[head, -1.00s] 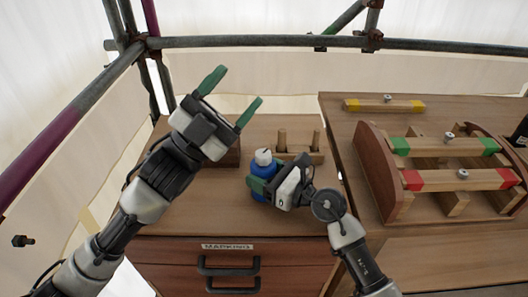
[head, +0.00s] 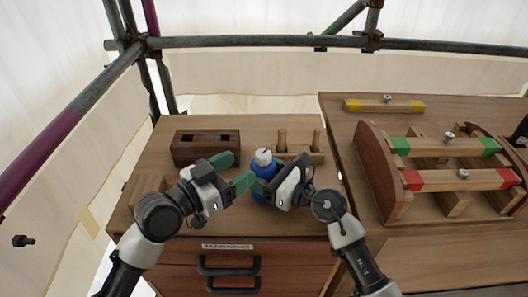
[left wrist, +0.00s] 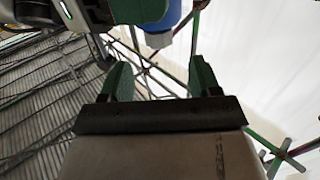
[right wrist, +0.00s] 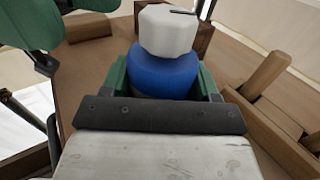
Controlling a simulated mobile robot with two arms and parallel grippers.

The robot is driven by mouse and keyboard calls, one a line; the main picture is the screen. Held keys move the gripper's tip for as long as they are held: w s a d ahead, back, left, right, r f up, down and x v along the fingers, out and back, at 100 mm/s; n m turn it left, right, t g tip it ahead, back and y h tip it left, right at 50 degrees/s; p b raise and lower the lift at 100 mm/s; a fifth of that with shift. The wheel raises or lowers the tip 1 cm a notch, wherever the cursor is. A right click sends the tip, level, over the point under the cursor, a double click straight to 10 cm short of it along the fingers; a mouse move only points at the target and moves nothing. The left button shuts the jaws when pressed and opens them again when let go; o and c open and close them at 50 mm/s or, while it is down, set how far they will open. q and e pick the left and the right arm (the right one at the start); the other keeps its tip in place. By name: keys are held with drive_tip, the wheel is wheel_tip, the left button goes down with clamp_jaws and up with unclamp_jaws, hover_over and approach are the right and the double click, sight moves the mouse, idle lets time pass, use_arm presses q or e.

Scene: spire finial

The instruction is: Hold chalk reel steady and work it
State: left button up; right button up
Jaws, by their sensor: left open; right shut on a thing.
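The chalk reel is a blue round body (head: 262,172) with a white faceted top (head: 263,156), standing upright above the wooden cabinet top. In the right wrist view the blue body (right wrist: 165,75) sits between the green fingers of my right gripper (right wrist: 163,82), which is shut on it. My left gripper (head: 238,170) is open, just left of the reel, with its green fingers pointing toward it. In the left wrist view the space between the left fingers (left wrist: 160,82) is empty, and part of the blue body (left wrist: 160,22) shows above them. Whether the reel's bottom touches the wood is hidden.
A dark wooden block with slots (head: 206,146) stands behind my left gripper. A pegged wooden rack (head: 299,146) stands behind the reel. The drawer labelled MARKING (head: 229,262) is below. On the right table is a wooden frame with coloured bars (head: 452,165).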

sight(257, 158)
use_arm(q)
drive_tip(key=x, duration=0.8)
drive_tip(key=shift+c, duration=0.4)
drive_tip(key=c, duration=0.9)
drive_tip(key=shift+d+m+g+h, duration=0.1)
drive_tip(key=shift+m+g+h, duration=0.3)
drive_tip(key=shift+g, duration=0.1)
